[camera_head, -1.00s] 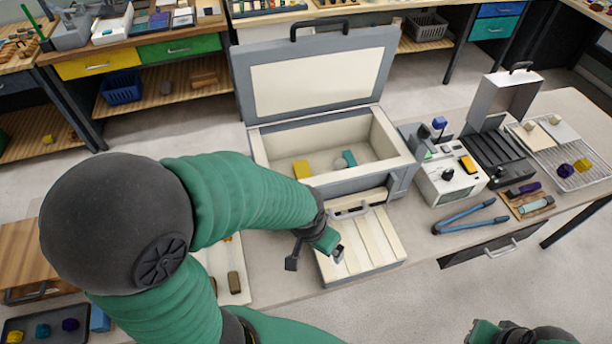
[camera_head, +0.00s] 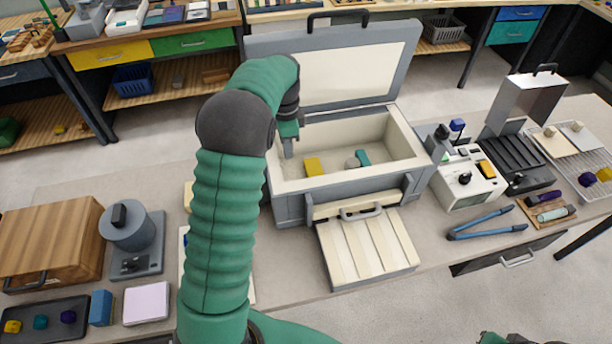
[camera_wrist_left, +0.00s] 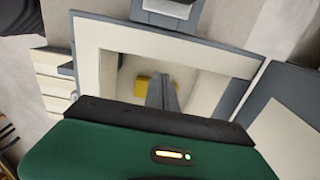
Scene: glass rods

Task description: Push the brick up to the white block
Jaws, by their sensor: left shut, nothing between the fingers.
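A yellow brick (camera_head: 314,166) lies on the floor of the open grey box, left of its middle. A small pale piece (camera_head: 351,163), perhaps the white block, sits to its right against a teal piece (camera_head: 363,157). My left gripper (camera_head: 289,153) is shut and empty, pointing down inside the box's left side, left of the brick and apart from it in the head view. In the left wrist view the closed fingers (camera_wrist_left: 163,103) partly cover the brick (camera_wrist_left: 142,87). The pale piece cannot be made out there.
The box's cream walls (camera_head: 405,145) surround the gripper, and its raised lid (camera_head: 350,65) stands behind. A slatted cream tray (camera_head: 368,250) sits in front. A white device (camera_head: 466,180) stands to the right.

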